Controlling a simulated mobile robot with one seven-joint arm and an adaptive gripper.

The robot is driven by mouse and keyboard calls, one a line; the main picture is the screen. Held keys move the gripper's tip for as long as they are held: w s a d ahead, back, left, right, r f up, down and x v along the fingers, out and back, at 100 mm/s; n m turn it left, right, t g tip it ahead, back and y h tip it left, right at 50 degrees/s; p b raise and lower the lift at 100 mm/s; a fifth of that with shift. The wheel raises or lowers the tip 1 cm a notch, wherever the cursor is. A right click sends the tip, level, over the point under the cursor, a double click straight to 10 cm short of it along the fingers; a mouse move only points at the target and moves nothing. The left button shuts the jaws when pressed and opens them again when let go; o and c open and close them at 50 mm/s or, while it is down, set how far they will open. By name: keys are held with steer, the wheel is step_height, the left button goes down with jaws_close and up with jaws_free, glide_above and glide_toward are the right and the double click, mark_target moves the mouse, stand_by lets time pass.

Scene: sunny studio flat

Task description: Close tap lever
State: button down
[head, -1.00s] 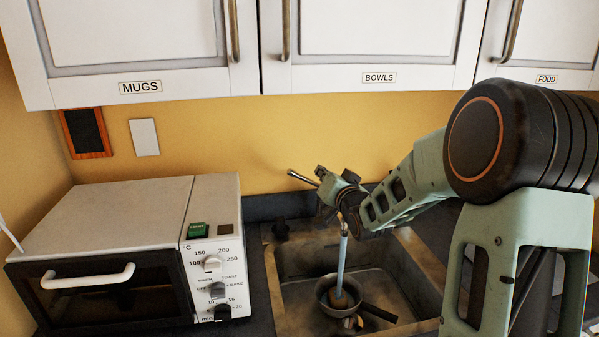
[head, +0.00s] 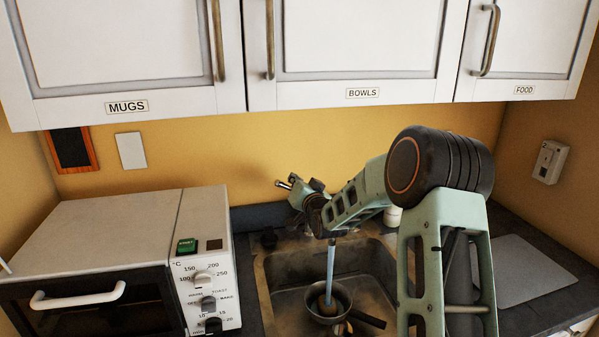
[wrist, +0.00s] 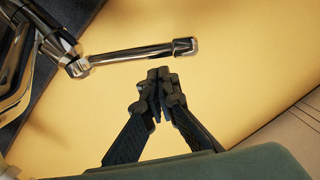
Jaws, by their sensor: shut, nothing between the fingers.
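The chrome tap lever (wrist: 140,54) is a thin rod with a thicker end. It reaches right from the tap body (wrist: 35,65) in the wrist view. In the head view its tip (head: 282,184) shows just left of my gripper (head: 298,190), and my arm hides most of the tap. My gripper (wrist: 160,80) is shut and empty, with its fingertips close to the lever's outer half; I cannot tell whether they touch it. A stream of water (head: 330,262) runs down into a pan (head: 342,291) in the sink (head: 262,290).
A toaster oven (head: 100,240) stands on the counter left of the sink. White cupboards (head: 350,45) hang above. The yellow back wall (head: 215,165) is close behind the tap. A grey board (head: 520,268) lies on the counter at right.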

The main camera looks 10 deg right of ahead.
steer(key=shift+s+a+f, duration=0.3)
steer(key=shift+f, duration=0.2)
steer(key=shift+f, duration=0.1)
steer(key=a+f+n+b, duration=0.1)
steer(key=b, duration=0.3)
steer(key=a+f+n+b, duration=0.1)
steer(key=f+b, duration=0.1)
steer(key=b, duration=0.3)
steer(key=shift+s+a+n, duration=0.1)
steer(key=shift+n, duration=0.2)
steer(key=shift+r, duration=0.1)
